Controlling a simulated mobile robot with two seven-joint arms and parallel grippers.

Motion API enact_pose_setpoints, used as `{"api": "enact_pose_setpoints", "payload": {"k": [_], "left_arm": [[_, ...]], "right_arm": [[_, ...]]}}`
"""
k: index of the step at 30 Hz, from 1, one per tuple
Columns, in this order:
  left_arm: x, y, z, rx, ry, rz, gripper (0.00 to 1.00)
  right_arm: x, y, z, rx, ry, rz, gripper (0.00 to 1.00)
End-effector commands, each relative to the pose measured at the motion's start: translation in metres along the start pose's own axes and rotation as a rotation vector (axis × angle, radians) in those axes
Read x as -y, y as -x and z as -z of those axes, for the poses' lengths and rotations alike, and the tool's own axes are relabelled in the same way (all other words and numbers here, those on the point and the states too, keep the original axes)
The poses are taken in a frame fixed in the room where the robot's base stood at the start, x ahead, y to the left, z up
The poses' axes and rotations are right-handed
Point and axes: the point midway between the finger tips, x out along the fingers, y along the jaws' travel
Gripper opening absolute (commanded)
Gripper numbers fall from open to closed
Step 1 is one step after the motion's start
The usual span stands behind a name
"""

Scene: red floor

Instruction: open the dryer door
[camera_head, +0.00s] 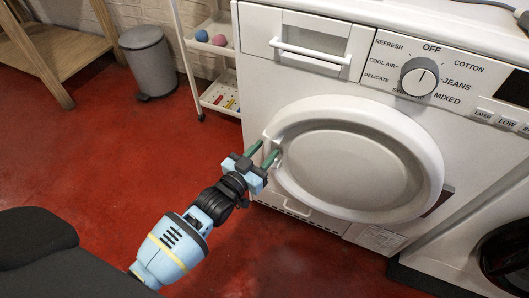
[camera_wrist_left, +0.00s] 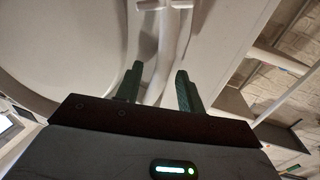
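The dryer (camera_head: 330,85) is a white front-loader in the head view. Its round white door (camera_head: 350,160) looks shut, with a raised handle (camera_head: 276,128) on its left edge. My left gripper (camera_head: 263,153) is at this handle edge, its green fingers apart and pointing at it. In the left wrist view, the open fingers (camera_wrist_left: 158,72) stand on either side of a white curved strip near the door (camera_wrist_left: 65,45). I cannot tell whether either finger touches it. My right gripper is not in view.
A grey bin (camera_head: 150,65) and a white rolling cart (camera_head: 208,50) stand back left, by a wooden table (camera_head: 50,50). A second white machine (camera_head: 470,250) stands at the lower right. The red floor (camera_head: 110,160) left of the dryer is clear.

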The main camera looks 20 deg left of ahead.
Motion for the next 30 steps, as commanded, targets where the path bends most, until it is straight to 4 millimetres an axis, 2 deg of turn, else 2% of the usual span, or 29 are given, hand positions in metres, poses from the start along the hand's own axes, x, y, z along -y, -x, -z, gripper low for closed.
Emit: {"api": "enact_pose_setpoints", "payload": {"k": [9,18,30], "left_arm": [[-0.0001,-0.0032,0.0009,-0.001,0.0,0.0,0.38],[0.0001,-0.0029,0.0007,-0.001,0.0,0.0,0.0],[-0.0028,0.003,0.001,0.0,0.0,-0.002,0.0]], "right_arm": [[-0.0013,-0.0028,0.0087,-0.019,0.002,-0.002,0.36],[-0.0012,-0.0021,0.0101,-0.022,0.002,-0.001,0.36],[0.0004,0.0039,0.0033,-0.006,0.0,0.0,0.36]]}}
